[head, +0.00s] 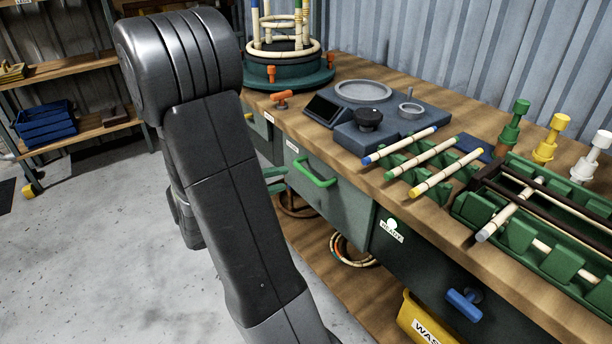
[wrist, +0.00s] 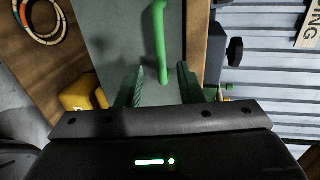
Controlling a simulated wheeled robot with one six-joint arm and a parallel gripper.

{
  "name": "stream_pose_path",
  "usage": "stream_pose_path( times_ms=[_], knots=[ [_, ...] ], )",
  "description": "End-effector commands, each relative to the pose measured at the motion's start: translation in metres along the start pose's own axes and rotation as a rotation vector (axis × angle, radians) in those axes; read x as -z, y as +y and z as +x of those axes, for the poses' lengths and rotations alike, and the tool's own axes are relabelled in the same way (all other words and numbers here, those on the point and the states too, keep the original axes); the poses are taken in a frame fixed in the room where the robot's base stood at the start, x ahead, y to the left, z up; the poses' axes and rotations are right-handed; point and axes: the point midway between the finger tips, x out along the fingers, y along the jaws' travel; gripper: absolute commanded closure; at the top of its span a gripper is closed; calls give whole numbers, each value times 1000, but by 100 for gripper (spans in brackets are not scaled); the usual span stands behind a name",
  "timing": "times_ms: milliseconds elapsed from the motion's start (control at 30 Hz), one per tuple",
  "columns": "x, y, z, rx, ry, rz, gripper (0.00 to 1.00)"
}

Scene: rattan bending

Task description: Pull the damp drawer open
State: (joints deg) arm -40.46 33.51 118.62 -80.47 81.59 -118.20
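A grey-green drawer front (head: 335,205) with a green bar handle (head: 314,173) is set under the workbench. Its small white label (head: 292,146) is too small to read. In the wrist view, the drawer front (wrist: 115,35) fills the upper middle and the green handle (wrist: 159,40) runs down it toward my gripper (wrist: 160,72). My gripper's two green fingers stand apart, one on each side of the handle's lower end; I cannot tell whether they touch it. In the head view, my arm hides most of the gripper; a green finger part (head: 275,180) shows left of the handle.
A darker drawer front with a blue handle (head: 464,303) is to the right, above a yellow bin (head: 422,322). The workbench (head: 300,118) holds a grey-blue device (head: 385,125), rattan sticks (head: 420,166) and green jigs (head: 550,225). Rattan coils (head: 350,253) lie on the lower shelf.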

Motion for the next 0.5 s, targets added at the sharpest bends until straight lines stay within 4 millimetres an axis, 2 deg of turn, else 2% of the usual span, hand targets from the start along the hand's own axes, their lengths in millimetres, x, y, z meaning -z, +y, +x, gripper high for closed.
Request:
stream_pose_path(
  times_ms=[100, 500],
  knots=[
    [1, 2, 20, 0, 4, 2, 66],
    [1, 2, 75, -1, 3, 1, 66]
  ],
)
